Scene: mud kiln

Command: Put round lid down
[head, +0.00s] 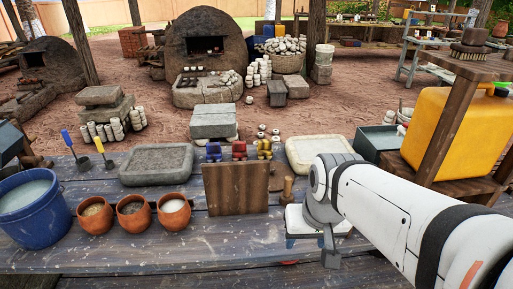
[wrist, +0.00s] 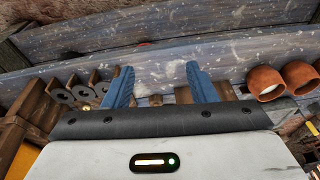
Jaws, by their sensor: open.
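My gripper (wrist: 161,88) is open, its two blue fingers spread apart in the wrist view, with nothing seen held between them. In the head view my gripper (head: 331,258) hangs low over the front of the table at right of centre, its tips partly hidden by my arm. I cannot pick out a round lid for certain. A brown, flat piece (head: 276,179) lies behind the upright wooden board (head: 235,189), largely hidden by it. A small wooden knobbed object (head: 287,190) stands beside the board, left of my wrist.
Several terracotta pots (head: 134,213) and a blue bucket (head: 37,207) stand at left on the plank table (head: 150,258). Stone trays (head: 157,163) lie behind. A yellow container (head: 437,135) and wooden stand are at right. The front planks are mostly clear.

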